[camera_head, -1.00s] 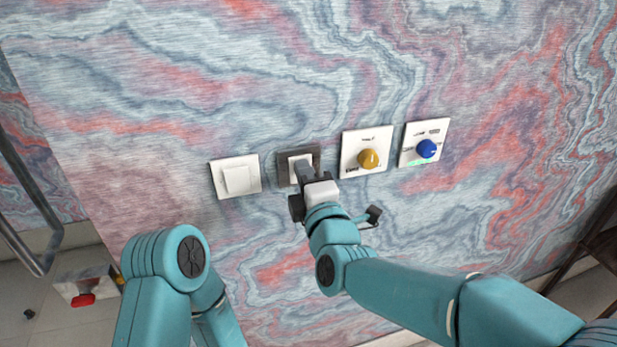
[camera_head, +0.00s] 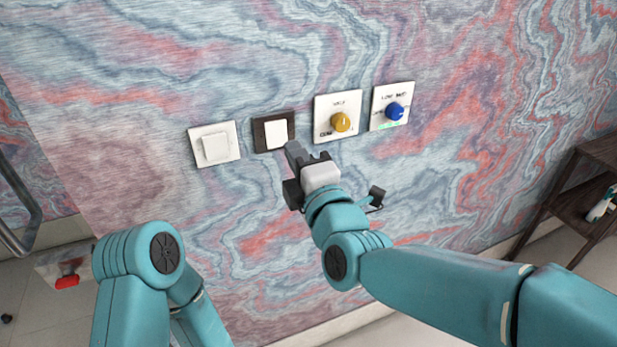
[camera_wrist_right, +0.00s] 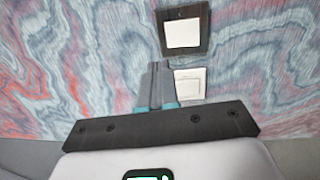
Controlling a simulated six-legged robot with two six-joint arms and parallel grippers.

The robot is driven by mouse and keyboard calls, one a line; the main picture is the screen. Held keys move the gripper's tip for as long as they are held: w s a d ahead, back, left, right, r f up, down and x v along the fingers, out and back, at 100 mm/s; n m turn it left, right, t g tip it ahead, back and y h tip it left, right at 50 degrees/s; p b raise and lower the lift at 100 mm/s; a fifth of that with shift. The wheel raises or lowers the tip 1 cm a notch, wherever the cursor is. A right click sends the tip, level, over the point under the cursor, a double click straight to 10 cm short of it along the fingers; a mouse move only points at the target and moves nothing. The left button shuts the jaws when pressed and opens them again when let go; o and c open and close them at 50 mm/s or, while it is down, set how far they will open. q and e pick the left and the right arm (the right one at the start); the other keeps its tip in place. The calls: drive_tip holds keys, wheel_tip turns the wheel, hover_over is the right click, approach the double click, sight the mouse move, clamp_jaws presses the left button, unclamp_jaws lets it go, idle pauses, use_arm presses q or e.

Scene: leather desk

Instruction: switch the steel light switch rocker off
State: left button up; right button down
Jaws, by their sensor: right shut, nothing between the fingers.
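The steel light switch has a dark metal frame (camera_head: 258,135) and a pale rocker (camera_head: 276,133), on the wall between a white switch and a yellow dial. In the right wrist view the dark frame (camera_wrist_right: 198,50) and its rocker (camera_wrist_right: 184,34) show at the top. My right gripper (camera_head: 292,148) is shut and empty, just below and right of the rocker in the head view. Its fingers also show in the right wrist view (camera_wrist_right: 156,78), apart from the switch in the picture. I cannot tell the rocker's tilt. My left arm shows at lower left, but its gripper does not.
A white switch (camera_head: 214,146) is left of the steel one; it also shows in the right wrist view (camera_wrist_right: 191,82). A yellow dial (camera_head: 341,122) and a blue dial (camera_head: 394,111) are to the right. A dark shelf (camera_head: 580,200) stands at far right.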

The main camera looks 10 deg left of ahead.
drive_tip(key=v, duration=0.5)
drive_tip(key=w+d+f+m+g+h, duration=0.1)
drive_tip(key=w+d+f+m+h, duration=0.1)
drive_tip(key=w+d+f, duration=0.4)
drive_tip(key=w+d+f+m+h, duration=0.1)
drive_tip(key=w+d+f+h, duration=0.2)
drive_tip(key=f, duration=0.5)
drive_tip(key=s+d+f+m+g+h, duration=0.1)
drive_tip(key=d+f+g, duration=0.15)
drive_tip(key=f, duration=0.35)
drive_tip(key=s+d+f+m+g, duration=0.1)
drive_tip(key=s+d+f, duration=0.1)
drive_tip(key=d+f, duration=0.35)
drive_tip(key=s+d+f+m+g+h, duration=0.1)
drive_tip(key=d+f+m, duration=0.1)
drive_tip(key=f, duration=0.6)
drive_tip(key=s+d+f+m+g, duration=0.4)
drive_tip(key=s+f+m+g, duration=0.25)
drive_tip(key=s+f, duration=0.75)
drive_tip(key=s+a+f+m+g, duration=0.2)
drive_tip(key=s+f+m+g, duration=0.1)
drive_tip(key=s+m, duration=0.8)
drive_tip(key=shift+f+m+b, duration=0.4)
drive_tip(key=shift+f+m, duration=0.15)
drive_tip(key=shift+m, duration=0.7)
